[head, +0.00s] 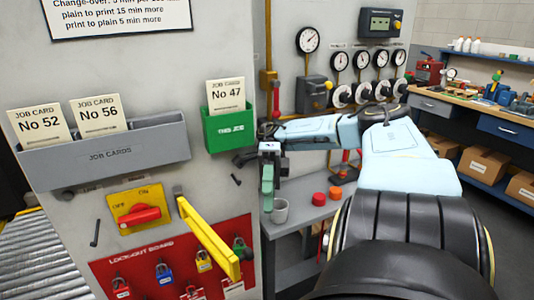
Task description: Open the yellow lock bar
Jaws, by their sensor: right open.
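The yellow lock bar (208,238) is on the grey panel, just right of the red rotary switch (139,216). Its upper end meets a small grey mount, and it slants down to the right, over part of the red lock-out board (152,268). It does not cover the switch handle, which lies roughly level on a yellow plate marked OFF and ON. My right gripper (267,192) is open, pointing down to the right of the panel edge, apart from the bar. I see nothing between its fingers. My left gripper is out of view.
Several coloured padlocks (165,272) hang on the lock-out board. Above are a grey job-card holder (110,155) and a green card holder (229,128). A roller conveyor (35,255) stands at lower left.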

